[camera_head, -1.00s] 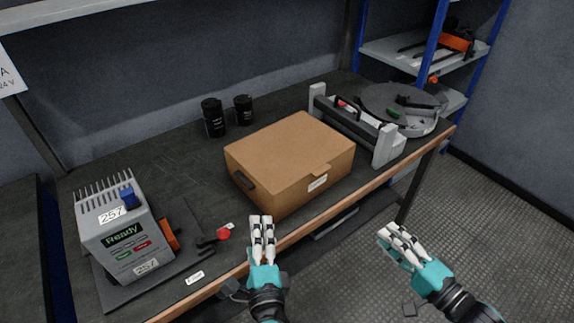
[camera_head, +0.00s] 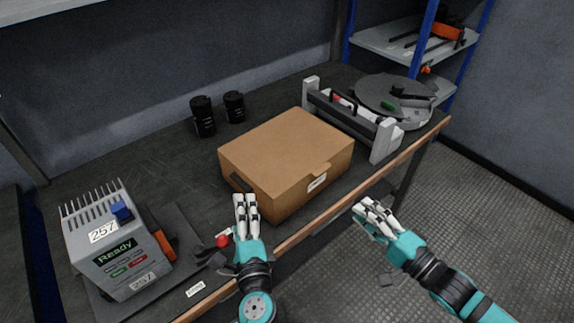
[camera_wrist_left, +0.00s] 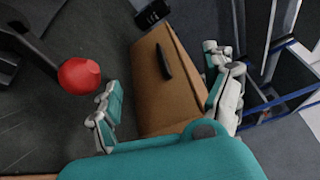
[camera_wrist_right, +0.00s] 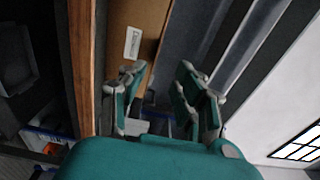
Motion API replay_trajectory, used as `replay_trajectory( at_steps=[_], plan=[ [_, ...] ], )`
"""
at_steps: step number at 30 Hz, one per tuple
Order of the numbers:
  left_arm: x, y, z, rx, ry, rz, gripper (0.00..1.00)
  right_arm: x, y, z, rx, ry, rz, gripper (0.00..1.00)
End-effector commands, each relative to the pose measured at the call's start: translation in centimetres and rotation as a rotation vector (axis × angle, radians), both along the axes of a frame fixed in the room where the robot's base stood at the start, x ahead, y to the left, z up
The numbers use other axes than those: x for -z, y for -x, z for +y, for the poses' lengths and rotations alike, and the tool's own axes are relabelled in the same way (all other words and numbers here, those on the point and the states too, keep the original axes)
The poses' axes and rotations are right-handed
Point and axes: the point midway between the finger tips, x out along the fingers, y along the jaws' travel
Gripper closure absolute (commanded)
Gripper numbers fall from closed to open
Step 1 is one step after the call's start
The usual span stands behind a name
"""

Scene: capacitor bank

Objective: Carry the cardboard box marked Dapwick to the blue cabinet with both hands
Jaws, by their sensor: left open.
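The brown cardboard box (camera_head: 285,160) sits closed on the dark workbench, with a dark handle on its left end and a white label on its front, too small to read. My left gripper (camera_head: 245,212) is at the box's front left corner. In the left wrist view its fingers (camera_wrist_left: 165,105) are apart, with the box (camera_wrist_left: 165,80) and its dark handle beyond them. My right gripper (camera_head: 375,215) is off the bench's front edge, right of the box. In the right wrist view its fingers (camera_wrist_right: 165,105) are apart and empty, with the box (camera_wrist_right: 135,40) beyond.
A grey device marked Ready (camera_head: 115,245) stands at the left. Two black canisters (camera_head: 203,117) are behind the box. A grey rack (camera_head: 350,120) stands close to its right, with a round grey device (camera_head: 395,98) beyond. A blue-posted shelf (camera_head: 420,45) is at the back right.

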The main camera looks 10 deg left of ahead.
Motion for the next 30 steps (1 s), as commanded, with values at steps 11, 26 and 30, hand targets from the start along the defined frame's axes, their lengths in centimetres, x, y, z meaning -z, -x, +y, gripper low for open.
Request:
replay_trajectory(
  at_steps=[11,26,30],
  plan=[
    [0.4,-7.1,3.1,0.000,-0.002,-0.004,0.16,-0.1,-5.4,5.6,0.000,-0.002,-0.002,0.68],
    [1.0,-12.8,5.7,0.000,0.000,0.000,0.16,0.0,-9.7,10.1,0.001,0.000,0.001,0.68],
    [1.0,-13.0,5.7,0.001,0.000,0.000,0.16,0.0,-9.8,10.3,0.001,0.000,0.001,0.68]
  ],
)
